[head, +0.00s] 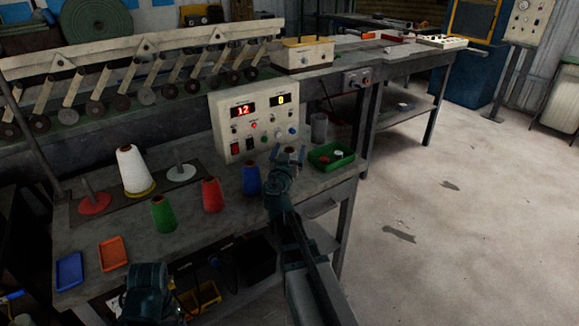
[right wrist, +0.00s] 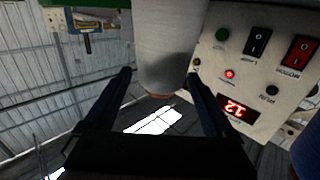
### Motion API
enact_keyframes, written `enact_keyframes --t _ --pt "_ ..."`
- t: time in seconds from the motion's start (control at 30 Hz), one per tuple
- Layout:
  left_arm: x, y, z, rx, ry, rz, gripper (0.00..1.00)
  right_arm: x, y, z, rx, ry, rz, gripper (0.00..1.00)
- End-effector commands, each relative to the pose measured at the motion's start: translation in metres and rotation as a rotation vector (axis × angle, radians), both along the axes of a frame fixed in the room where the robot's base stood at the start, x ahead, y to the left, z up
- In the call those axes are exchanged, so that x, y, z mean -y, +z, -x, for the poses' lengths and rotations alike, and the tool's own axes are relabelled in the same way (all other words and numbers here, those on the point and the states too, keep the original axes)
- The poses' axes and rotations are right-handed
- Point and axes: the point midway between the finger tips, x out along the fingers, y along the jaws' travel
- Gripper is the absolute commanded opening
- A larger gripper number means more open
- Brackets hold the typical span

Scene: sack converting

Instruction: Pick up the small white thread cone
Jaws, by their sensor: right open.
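The small white thread cone (right wrist: 172,45) fills the upper middle of the right wrist view, which looks upside down. Its body is pale grey-white, with a tan tip at the picture's lower end. My right gripper (right wrist: 160,80) is open, with one finger on each side of the cone; I cannot tell whether either touches it. In the head view my right gripper (head: 290,152) is over the bench's front right part, and the cone is mostly hidden there. A larger white cone (head: 133,170) stands on a yellow base at the left.
Blue (head: 250,178), red (head: 211,195) and green (head: 163,214) cones stand left of my right gripper. A control box (head: 255,122) is behind it. A grey cup (head: 319,128) and green tray (head: 345,161) are close on the right. Blue (head: 69,271) and orange (head: 112,253) trays lie front left.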

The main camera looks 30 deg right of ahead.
Motion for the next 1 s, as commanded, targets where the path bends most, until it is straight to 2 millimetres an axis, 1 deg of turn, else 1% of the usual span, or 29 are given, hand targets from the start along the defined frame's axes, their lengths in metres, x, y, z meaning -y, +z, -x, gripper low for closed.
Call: enact_keyframes --t 0.03,0.17,0.4,0.47,0.6,0.87,0.9,1.0 --pt "0.0 -0.003 0.0 0.0 0.0 0.0 0.84 0.006 -0.003 -0.008 0.0 -0.002 0.0 0.89" --pt "0.0 -0.001 0.0 0.0 0.0 0.0 0.84 0.013 -0.002 -0.019 0.0 0.0 0.0 0.89" --pt "0.0 -0.001 0.0 0.0 0.0 0.0 0.84 0.014 -0.002 -0.019 0.0 0.001 0.0 0.89" --pt "0.0 -0.001 0.0 0.0 0.0 0.0 0.84 0.014 -0.002 -0.019 0.0 0.001 0.0 0.8" --pt "0.0 -0.001 0.0 0.0 0.0 0.0 0.84 0.014 -0.002 -0.019 0.0 0.001 0.0 0.55" --pt "0.0 -0.001 0.0 0.0 0.0 0.0 0.84 0.014 -0.002 -0.019 0.0 0.001 0.0 0.08" --pt "0.0 -0.001 0.0 0.0 0.0 0.0 0.84 0.014 -0.002 -0.019 0.0 0.001 0.0 0.01" --pt "0.0 -0.001 0.0 0.0 0.0 0.0 0.84 0.014 -0.002 -0.019 0.0 0.001 0.0 0.0"
